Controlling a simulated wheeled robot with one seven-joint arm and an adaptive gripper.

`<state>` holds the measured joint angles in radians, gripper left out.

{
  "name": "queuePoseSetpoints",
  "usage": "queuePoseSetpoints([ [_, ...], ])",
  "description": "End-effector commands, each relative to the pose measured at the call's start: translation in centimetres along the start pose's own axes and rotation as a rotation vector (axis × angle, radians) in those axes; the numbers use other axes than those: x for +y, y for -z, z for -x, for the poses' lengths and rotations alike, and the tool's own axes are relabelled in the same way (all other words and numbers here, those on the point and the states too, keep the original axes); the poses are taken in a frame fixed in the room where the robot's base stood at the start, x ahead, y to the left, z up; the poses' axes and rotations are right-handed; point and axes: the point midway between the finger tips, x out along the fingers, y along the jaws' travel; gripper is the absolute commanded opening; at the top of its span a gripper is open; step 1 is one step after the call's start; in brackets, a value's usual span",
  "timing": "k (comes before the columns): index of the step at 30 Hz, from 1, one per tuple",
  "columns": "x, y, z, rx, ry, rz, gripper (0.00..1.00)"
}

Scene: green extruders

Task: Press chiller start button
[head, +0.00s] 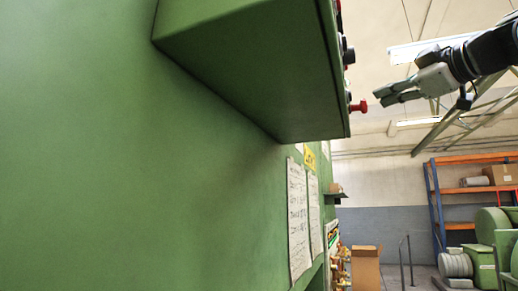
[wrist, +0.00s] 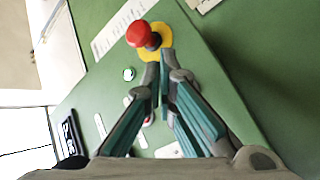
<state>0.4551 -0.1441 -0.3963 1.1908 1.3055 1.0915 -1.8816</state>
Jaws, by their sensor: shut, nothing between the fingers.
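A green control box (head: 245,70) juts from the green machine in the head view, seen from its side and below. Dark knobs (head: 347,50) and a red button (head: 358,106) stick out of its right face. My gripper (head: 378,97) is shut and empty, to the right of the red button with a small gap. In the wrist view my gripper (wrist: 160,68) points at the panel. A red mushroom button (wrist: 140,35) on a yellow disc is just beyond the fingertips. A small pale round button (wrist: 129,74) is left of the fingers. I cannot tell which is the chiller start button.
The green machine wall (head: 100,150) fills the left of the head view, with paper sheets (head: 298,220) on it. An orange and blue shelf (head: 435,200) and green machinery (head: 485,262) stand at the right. A cardboard box (head: 366,268) is on the floor. Open air lies right of the panel.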

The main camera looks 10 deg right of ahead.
Motion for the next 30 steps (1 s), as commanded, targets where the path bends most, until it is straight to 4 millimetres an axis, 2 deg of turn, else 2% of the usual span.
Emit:
queuePoseSetpoints([
  [9,0.97,-0.98,1.32,-0.001,0.001,0.0,0.0],
  [30,0.96,-0.96,1.33,-0.001,0.0,0.001,0.0],
])
